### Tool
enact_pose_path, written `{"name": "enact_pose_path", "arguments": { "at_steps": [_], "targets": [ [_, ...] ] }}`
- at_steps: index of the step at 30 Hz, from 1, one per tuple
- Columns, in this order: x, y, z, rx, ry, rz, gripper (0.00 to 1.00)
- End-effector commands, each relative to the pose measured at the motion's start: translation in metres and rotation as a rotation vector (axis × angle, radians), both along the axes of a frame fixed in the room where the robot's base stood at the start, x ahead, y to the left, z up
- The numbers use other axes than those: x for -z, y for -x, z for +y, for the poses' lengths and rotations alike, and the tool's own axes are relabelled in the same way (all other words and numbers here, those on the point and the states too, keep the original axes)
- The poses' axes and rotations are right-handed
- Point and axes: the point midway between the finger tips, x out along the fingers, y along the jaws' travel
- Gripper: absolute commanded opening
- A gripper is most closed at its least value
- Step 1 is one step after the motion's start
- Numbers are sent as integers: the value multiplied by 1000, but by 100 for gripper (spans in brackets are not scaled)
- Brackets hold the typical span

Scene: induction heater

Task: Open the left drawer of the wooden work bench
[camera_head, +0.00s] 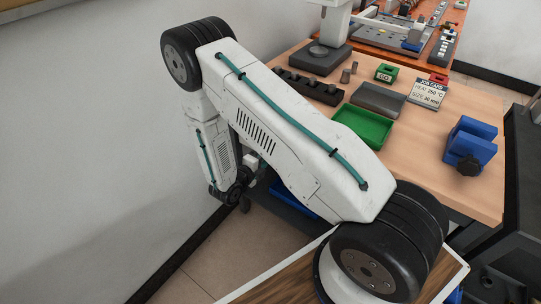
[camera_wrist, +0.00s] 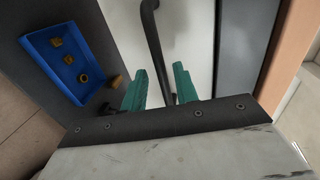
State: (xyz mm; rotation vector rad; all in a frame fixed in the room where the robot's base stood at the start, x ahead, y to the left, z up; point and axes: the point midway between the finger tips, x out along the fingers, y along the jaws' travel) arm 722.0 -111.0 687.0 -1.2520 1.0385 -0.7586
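The wooden work bench (camera_head: 440,190) stands at the right in the head view; my arm hides its drawer fronts there. In the wrist view a pale drawer front (camera_wrist: 190,30) fills the upper middle, with a dark bar handle (camera_wrist: 152,32) running down it. I cannot tell from this view whether it is the left drawer. My gripper (camera_wrist: 160,72) is open, its two teal fingers apart. The handle's lower part shows between the fingers, with gaps on both sides; whether the tips reach past it is unclear. In the head view the fingers cannot be made out.
A blue tray (camera_wrist: 55,62) with several small brown parts lies on a dark surface beside the drawer front. On the bench top are a green tray (camera_head: 362,126), a blue vise-like block (camera_head: 470,143) and a job card (camera_head: 428,92). A wall closes the left side.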

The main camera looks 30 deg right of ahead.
Motion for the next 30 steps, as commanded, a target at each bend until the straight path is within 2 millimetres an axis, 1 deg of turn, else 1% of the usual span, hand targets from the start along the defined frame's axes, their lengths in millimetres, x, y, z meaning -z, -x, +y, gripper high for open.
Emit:
{"name": "enact_pose_path", "arguments": {
  "at_steps": [1, 3, 7, 11, 17, 20, 21, 30],
  "targets": [
    [2, -3, -9, 4, 0, 0, 30],
    [4, -7, -18, 3, -1, -1, 30],
    [6, -11, -29, 3, 0, 0, 30],
    [7, -13, -33, 1, 0, -1, 30],
    [7, -13, -33, 1, -1, -2, 30],
    [7, -13, -32, 1, -1, -2, 5],
    [7, -13, -32, 1, -1, -2, 0],
    [7, -10, -33, 9, 0, -1, 0]
  ]
}}
